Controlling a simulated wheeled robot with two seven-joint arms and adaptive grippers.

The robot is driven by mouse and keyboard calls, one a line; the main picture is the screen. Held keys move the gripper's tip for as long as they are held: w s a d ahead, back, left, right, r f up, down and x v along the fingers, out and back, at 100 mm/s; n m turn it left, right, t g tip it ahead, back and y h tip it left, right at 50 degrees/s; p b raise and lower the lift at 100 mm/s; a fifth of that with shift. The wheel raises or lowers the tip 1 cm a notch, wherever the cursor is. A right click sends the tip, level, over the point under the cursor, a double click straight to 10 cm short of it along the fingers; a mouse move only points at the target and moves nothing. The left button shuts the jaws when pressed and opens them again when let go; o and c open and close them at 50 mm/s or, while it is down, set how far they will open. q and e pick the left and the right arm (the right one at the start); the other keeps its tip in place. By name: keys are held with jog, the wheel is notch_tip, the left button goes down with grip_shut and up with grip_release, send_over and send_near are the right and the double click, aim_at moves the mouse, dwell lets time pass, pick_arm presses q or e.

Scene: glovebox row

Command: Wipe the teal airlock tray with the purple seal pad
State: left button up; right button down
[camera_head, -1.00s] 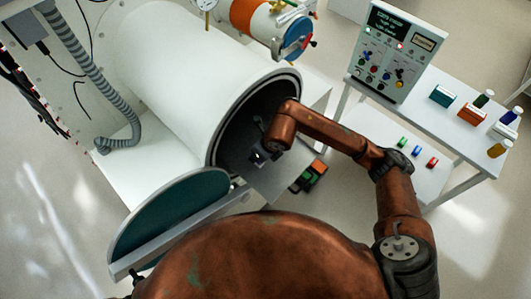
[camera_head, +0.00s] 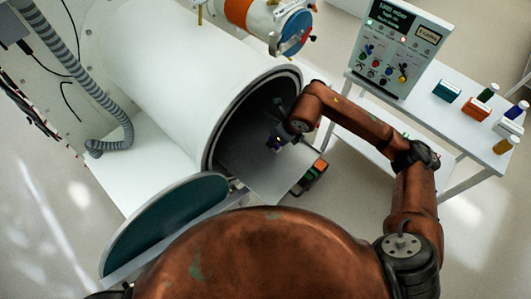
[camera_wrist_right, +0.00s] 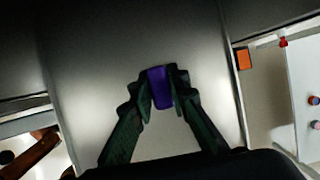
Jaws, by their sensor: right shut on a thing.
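The purple seal pad (camera_wrist_right: 160,87) is between the fingers of my right gripper (camera_wrist_right: 160,92) in the right wrist view. My right gripper (camera_head: 277,142) is shut on the pad, over the airlock tray near the chamber mouth in the head view. The tray (camera_head: 262,178) looks plain grey metal and sticks out of the white cylinder's open end; it also fills the middle of the right wrist view (camera_wrist_right: 90,50). The round teal door (camera_head: 165,225) stands swung open at the lower left. Whether the pad touches the tray is hard to tell. My left gripper is not in view.
The chamber's rim (camera_head: 212,140) surrounds the inner part of the tray. An orange and dark object (camera_head: 316,172) lies beyond the tray's right edge. A white table (camera_head: 440,120) with a control panel (camera_head: 395,50) and several bottles and boxes stands at the right.

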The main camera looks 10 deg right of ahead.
jog(key=shift+w+d+f, duration=0.1)
jog(key=shift+w+d, duration=0.4)
jog(key=shift+d, duration=0.2)
jog(key=shift+w+d+r, duration=0.2)
jog(key=shift+r, duration=0.05)
notch_tip(320, 180, up, 3)
jog(key=shift+s+r+p, duration=0.1)
jog(key=shift+p, duration=0.4)
jog(key=shift+r+p, duration=0.3)
jog(key=shift+r, duration=0.4)
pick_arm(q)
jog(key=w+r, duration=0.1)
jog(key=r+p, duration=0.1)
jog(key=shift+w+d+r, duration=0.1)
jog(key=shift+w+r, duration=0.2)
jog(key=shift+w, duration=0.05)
pick_arm(e)
notch_tip(320, 180, up, 3)
jog(key=shift+r, duration=0.1)
